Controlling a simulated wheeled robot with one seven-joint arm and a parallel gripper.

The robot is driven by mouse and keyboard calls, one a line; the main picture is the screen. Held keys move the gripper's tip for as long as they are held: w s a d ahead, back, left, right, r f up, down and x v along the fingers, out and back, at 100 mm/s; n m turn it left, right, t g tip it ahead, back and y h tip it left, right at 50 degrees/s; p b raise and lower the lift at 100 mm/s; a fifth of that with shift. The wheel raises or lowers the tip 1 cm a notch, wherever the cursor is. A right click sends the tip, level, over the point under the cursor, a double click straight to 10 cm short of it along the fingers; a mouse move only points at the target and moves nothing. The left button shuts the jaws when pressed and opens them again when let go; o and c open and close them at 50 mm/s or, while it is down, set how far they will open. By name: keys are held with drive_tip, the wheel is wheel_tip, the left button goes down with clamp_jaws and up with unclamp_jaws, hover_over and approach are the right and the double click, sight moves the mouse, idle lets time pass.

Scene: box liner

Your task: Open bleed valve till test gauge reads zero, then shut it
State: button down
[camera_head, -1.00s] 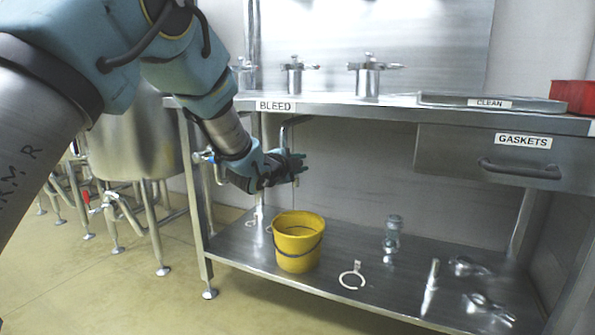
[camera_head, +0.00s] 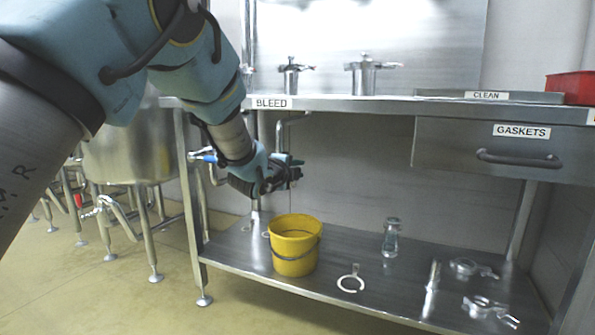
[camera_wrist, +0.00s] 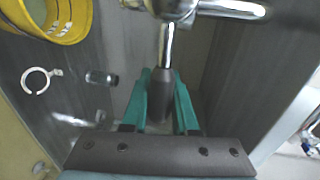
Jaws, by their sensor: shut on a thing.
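My gripper (camera_head: 288,173) is under the bench edge near the BLEED label (camera_head: 271,103). In the wrist view my gripper's teal fingers (camera_wrist: 161,78) are closed on the dark sleeve of a lever (camera_wrist: 161,88), which I take for the bleed valve handle. Its bright metal stem joins a chrome fitting (camera_wrist: 180,8) at the top of that view. In the head view my gripper hides the valve. A yellow bucket (camera_head: 294,251) stands below on the lower shelf, and a thin vertical line shows between gripper and bucket. I cannot make out a test gauge.
The lower shelf (camera_head: 340,311) also holds a C-shaped ring (camera_head: 351,279), a clear glass fitting (camera_head: 391,238) and several metal clamps. A drawer labelled GASKETS (camera_head: 490,152) hangs at right. A blue-handled valve (camera_head: 205,156) is left of my gripper. Bench legs stand close by.

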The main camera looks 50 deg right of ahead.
drive_tip(key=c, duration=0.7)
unclamp_jaws()
drive_tip(key=p+v, duration=0.2)
drive_tip(key=v, duration=0.8)
drive_tip(key=shift+s+a, duration=0.1)
drive_tip(key=shift+a, duration=0.25)
